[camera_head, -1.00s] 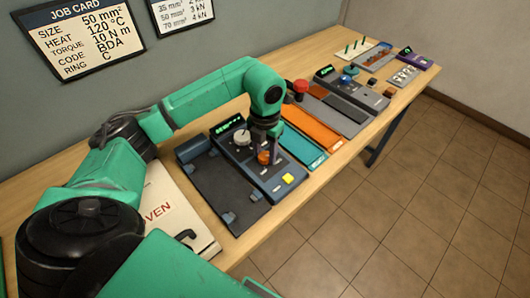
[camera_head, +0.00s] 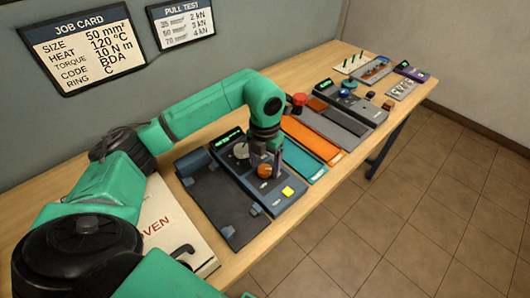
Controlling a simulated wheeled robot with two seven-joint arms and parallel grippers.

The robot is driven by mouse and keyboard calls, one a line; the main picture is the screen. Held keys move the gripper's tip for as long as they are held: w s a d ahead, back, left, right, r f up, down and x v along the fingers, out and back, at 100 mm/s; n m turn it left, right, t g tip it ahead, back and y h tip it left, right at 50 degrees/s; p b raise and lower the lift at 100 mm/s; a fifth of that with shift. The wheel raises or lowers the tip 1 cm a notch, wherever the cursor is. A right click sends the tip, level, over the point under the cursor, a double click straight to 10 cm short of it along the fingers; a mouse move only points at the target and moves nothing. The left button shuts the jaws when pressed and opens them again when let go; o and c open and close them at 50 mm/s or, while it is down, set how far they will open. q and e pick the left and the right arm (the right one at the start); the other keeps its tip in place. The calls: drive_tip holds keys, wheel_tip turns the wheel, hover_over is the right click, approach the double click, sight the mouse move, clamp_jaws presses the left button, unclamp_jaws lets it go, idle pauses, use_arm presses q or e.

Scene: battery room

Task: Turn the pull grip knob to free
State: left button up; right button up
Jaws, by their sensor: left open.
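The orange knob (camera_head: 264,171) stands on a dark blue-grey panel (camera_head: 262,195) on the bench, in front of a pale round dial (camera_head: 241,150). A yellow button (camera_head: 287,191) sits near the panel's front edge. My left gripper (camera_head: 264,166) points down over the orange knob, with its fingers around or beside it. The fingers are open; whether they touch the knob cannot be told. The knob's marking is too small to read. My right gripper does not show.
A black plate (camera_head: 219,203) lies left of the panel. Teal (camera_head: 303,160), orange (camera_head: 311,138) and grey strips lie to its right, with a red knob (camera_head: 299,98) behind. More devices line the far bench. A job card (camera_head: 80,45) hangs on the wall.

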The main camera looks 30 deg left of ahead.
use_arm(q)
wheel_tip(320, 180, up, 8)
drive_tip(key=shift+r+b, duration=0.1)
drive_tip(key=shift+b, duration=0.6)
wheel_tip(320, 180, up, 6)
drive_tip(key=p, duration=0.2)
hover_over(265, 168)
